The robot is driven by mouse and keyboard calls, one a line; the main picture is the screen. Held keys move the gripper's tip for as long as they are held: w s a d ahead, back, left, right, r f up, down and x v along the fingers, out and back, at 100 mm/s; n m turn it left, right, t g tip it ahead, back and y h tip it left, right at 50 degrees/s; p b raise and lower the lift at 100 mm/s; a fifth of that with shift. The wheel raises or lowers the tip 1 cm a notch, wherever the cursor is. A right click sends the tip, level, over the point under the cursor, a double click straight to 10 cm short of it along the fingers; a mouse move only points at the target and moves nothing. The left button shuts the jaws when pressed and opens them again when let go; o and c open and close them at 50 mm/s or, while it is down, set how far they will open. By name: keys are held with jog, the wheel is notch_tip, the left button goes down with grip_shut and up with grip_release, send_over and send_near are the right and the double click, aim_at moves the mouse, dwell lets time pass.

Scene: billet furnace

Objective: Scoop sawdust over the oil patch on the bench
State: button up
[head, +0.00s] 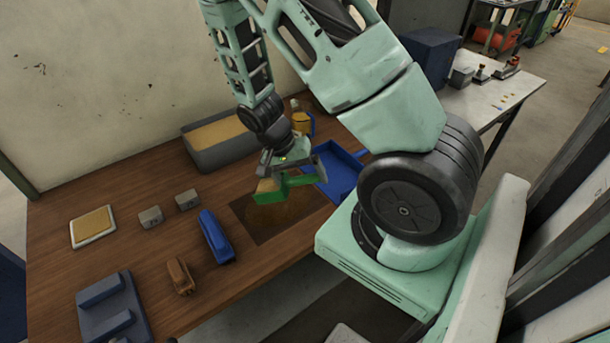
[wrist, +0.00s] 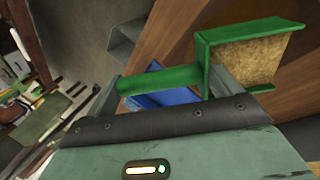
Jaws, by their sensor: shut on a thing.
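My gripper (head: 292,172) is shut on the handle of a green scoop (head: 270,193). In the wrist view the green scoop (wrist: 205,60) shows its handle between the fingers and tan sawdust (wrist: 255,62) in its pan. The scoop is held above the oil patch (head: 285,217), a dark area on the wooden bench (head: 130,181). A brownish layer lies on part of the patch under the scoop; I cannot tell how much of it is sawdust. A grey bin (head: 212,157) of sawdust (head: 214,134) stands behind, near the wall.
A blue dustpan-like tray (head: 341,172) lies right of the patch, with a jug of amber liquid (head: 300,118) behind it. A blue stapler-shaped object (head: 216,237), a brown block (head: 180,276), two small grey blocks (head: 150,217) and a pale-rimmed tray (head: 93,227) stand to the left.

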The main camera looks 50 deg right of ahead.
jog(key=shift+w+a+r, duration=0.1)
jog(key=shift+w+r, duration=0.05)
jog(key=shift+w+a+r+g+h+p, duration=0.2)
jog(key=shift+w+r+g+h+p, duration=0.15)
jog(key=shift+w+r+g+p, duration=0.25)
jog(key=shift+w+a+r+g+h+p, duration=0.2)
jog(key=shift+r+g+h+p, duration=0.25)
jog(key=shift+p, duration=0.3)
jog(key=shift+f, duration=0.1)
jog(key=shift+w+a+r+g+h+p, duration=0.45)
jog(key=shift+w+r+g+p, duration=0.15)
jog(key=shift+w+g, duration=0.25)
jog(key=shift+s+d, duration=0.1)
jog(key=shift+d, duration=0.05)
jog(key=shift+s+d, duration=0.2)
jog(key=shift+d, duration=0.4)
jog(key=shift+s+d, duration=0.15)
jog(key=shift+d, duration=0.45)
jog(key=shift+d, duration=0.2)
jog(key=shift+s+d, duration=0.2)
jog(key=shift+d, duration=0.35)
jog(key=shift+s+d, duration=0.15)
jog(key=shift+d, duration=0.4)
jog(key=shift+d, duration=0.15)
